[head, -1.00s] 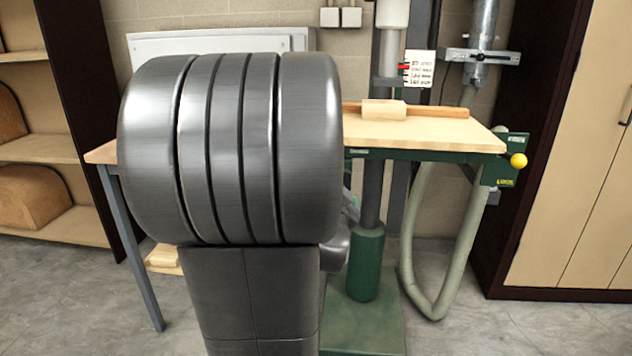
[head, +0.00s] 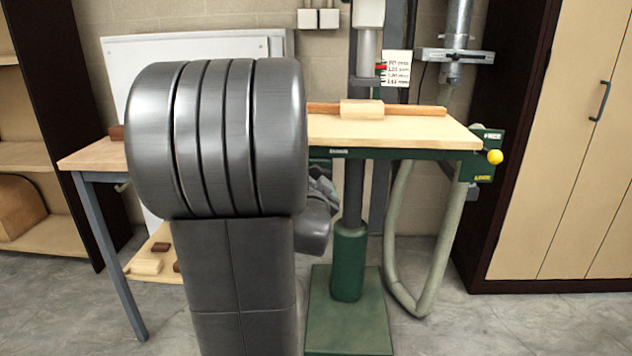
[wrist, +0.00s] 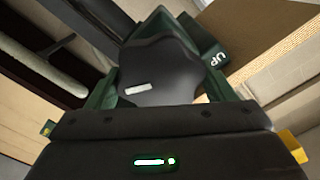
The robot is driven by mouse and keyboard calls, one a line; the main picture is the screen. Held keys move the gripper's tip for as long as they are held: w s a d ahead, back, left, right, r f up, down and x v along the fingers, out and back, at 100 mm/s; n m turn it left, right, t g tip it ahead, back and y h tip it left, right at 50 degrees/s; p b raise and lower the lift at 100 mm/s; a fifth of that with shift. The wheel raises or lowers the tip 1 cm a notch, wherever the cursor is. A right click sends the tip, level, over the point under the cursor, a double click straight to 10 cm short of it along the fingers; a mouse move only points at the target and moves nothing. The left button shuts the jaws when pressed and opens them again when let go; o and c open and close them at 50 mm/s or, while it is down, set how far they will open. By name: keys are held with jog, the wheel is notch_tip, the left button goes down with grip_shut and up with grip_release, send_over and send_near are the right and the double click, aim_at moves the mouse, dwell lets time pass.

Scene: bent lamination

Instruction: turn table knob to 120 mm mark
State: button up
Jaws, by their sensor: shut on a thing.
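In the wrist view my gripper (wrist: 165,84) is shut on a black knob (wrist: 158,62) with a short white mark on its face. A green part with the letters UP (wrist: 221,57) is beside the knob. In the head view my arm hides most of the gripper and the knob. The wooden-topped table (head: 400,132) stands on a green column. Behind it a white scale card (head: 397,70) with several mm lines hangs on the post. A red pointer (head: 381,67) is at the card's left edge, by its upper lines; the exact reading is too small to tell.
A wooden fence with a pale block (head: 361,109) lies on the table. A yellow ball handle (head: 494,157) sticks out at the table's right end. A grey hose (head: 400,240) hangs below. Shelves are at the left, a cabinet (head: 560,150) at the right.

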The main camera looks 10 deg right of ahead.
jog(key=shift+n+b, duration=0.7)
jog(key=shift+n, duration=0.2)
jog(key=o, duration=1)
jog(key=shift+c, duration=0.2)
jog(key=p+v, duration=0.2)
jog(key=v, duration=1.2)
jog(key=shift+w, duration=0.1)
